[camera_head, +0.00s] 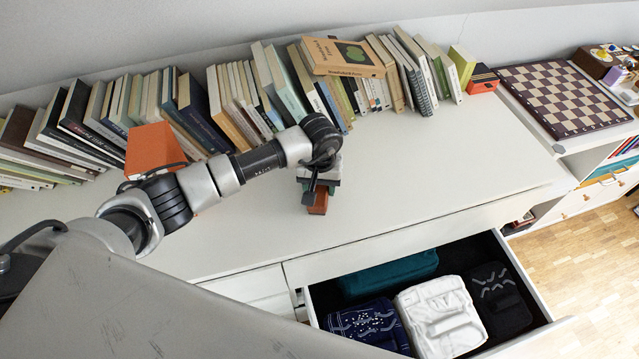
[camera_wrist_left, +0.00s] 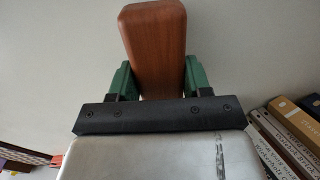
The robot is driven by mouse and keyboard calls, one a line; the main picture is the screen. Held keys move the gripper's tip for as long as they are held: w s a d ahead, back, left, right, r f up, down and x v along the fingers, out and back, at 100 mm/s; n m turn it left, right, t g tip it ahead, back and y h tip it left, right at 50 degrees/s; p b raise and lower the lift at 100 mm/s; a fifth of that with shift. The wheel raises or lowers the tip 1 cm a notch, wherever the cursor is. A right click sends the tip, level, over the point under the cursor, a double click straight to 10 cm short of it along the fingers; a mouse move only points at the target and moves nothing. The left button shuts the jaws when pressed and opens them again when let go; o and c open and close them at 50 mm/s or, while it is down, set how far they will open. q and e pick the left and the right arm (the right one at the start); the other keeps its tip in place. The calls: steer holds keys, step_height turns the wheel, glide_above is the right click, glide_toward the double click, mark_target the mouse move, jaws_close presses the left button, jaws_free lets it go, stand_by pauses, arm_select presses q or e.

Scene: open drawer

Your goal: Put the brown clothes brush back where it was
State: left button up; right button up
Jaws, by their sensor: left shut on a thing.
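The brown clothes brush (camera_head: 318,205) is at the end of my left arm, over the white dresser top, behind the open drawer. My left gripper (camera_head: 316,188) is shut on it and hides most of it in the head view. In the left wrist view the brush (camera_wrist_left: 154,40) shows its smooth brown wooden back between the two green fingers of my left gripper (camera_wrist_left: 158,78). I cannot tell whether the brush touches the dresser top. My right gripper is not in view.
The white drawer (camera_head: 530,300) is open, holding folded teal (camera_head: 390,272), navy (camera_head: 365,322), white (camera_head: 440,315) and black clothes (camera_head: 497,295). Books (camera_head: 290,90) line the back wall. An orange box (camera_head: 153,148) stands behind my left arm. A chessboard (camera_head: 565,97) lies right. The dresser top is clear right of my gripper.

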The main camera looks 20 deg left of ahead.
arm_select(q)
steer(key=o, duration=0.8)
steer(key=shift+o, duration=0.2)
steer(key=shift+r, duration=0.1)
step_height(320, 180, up, 12)
steer(key=b, duration=0.1)
steer(key=shift+b, duration=0.4)
